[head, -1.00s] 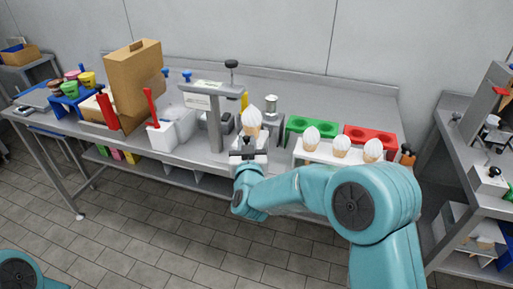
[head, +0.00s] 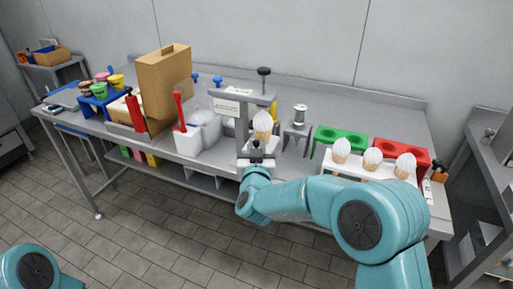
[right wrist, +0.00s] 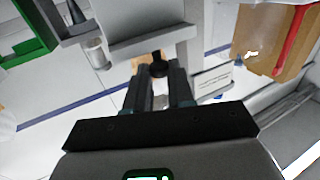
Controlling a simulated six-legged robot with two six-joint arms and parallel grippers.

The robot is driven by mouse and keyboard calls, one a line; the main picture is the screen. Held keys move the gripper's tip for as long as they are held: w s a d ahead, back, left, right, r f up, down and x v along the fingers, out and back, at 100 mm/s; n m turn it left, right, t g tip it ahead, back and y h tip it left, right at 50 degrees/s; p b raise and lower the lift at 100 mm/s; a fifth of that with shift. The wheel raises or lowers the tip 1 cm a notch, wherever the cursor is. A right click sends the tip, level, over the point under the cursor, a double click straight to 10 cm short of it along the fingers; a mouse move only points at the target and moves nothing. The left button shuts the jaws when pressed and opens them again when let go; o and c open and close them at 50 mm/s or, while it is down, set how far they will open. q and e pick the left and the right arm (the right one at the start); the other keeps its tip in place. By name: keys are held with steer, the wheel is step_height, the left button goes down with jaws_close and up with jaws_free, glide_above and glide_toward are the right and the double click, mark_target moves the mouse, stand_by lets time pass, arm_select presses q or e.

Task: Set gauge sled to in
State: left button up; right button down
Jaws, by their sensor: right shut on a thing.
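The gauge stand (head: 242,125) is a grey post with a crossbar, a white label and a black-knobbed plunger (head: 264,72) on top. A white-topped cone (head: 262,122) stands upright below the crossbar, just right of the post and roughly under the plunger. My right gripper (head: 258,150) is at the front of the stand, just below the cone. In the right wrist view its fingers (right wrist: 160,78) are closed around a dark round knob (right wrist: 158,69), which appears to be the sled's handle. The sled itself is mostly hidden by the gripper. My left gripper is out of view.
Right of the gauge are a small grey stand with a metal cylinder (head: 300,115), a white rack with several cones (head: 350,172), and green (head: 340,140) and red (head: 400,150) holders. Left are a white bin with red handle (head: 190,142) and a cardboard box (head: 163,85).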

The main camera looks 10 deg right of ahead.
steer(key=shift+a+r, duration=0.15)
steer(key=shift+a, duration=0.05)
steer(key=c, duration=1)
jaws_free()
steer(key=shift+c, duration=0.2)
steer(key=shift+o, duration=0.2)
steer(key=shift+w+a, duration=0.1)
steer(key=shift+w, duration=0.05)
steer(key=shift+s, duration=0.55)
steer(key=b+v, duration=0.2)
steer(key=v, duration=1.3)
steer(key=shift+s, duration=0.2)
